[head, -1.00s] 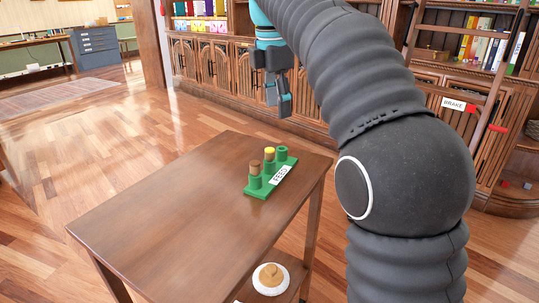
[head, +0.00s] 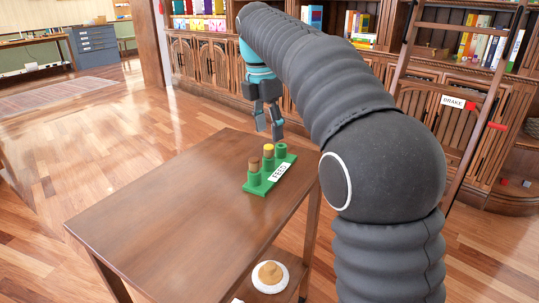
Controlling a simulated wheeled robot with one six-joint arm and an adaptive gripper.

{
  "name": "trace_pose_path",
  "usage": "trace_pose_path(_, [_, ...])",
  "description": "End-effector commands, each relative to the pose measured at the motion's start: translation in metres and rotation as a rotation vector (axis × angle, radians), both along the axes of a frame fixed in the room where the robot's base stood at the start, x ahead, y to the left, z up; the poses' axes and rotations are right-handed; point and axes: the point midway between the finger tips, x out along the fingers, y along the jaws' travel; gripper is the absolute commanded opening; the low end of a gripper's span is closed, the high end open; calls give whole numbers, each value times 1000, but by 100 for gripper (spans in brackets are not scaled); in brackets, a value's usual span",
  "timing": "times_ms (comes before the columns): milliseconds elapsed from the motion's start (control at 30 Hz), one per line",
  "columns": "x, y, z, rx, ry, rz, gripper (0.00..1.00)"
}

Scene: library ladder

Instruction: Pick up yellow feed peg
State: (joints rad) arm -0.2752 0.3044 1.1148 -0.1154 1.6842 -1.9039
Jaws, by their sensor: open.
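The yellow feed peg (head: 269,148) stands upright in the middle holder of a green rack (head: 256,187) on the wooden table. A brown peg (head: 254,162) stands in the holder in front of it, and the rear green holder (head: 281,149) looks empty. A white label reading FEED lies along the rack's right side. My gripper (head: 269,131) hangs pointing down, open and empty, just above and behind the rack in the picture. It appears apart from the yellow peg; the exact gap cannot be told from this view.
The wooden table top (head: 170,215) is clear apart from the rack. A white dish with a tan item (head: 270,274) sits on a lower shelf. A ladder (head: 450,120) with a BRAKE label leans at the right by the bookcases. Open floor lies to the left.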

Motion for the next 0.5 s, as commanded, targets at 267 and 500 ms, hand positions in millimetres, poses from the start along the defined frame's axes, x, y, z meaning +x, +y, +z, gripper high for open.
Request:
trace_pose_path(267, [2, 1, -21, 0, 2, 1, 55])
trace_pose_path(500, [6, 0, -52, -1, 1, 0, 55])
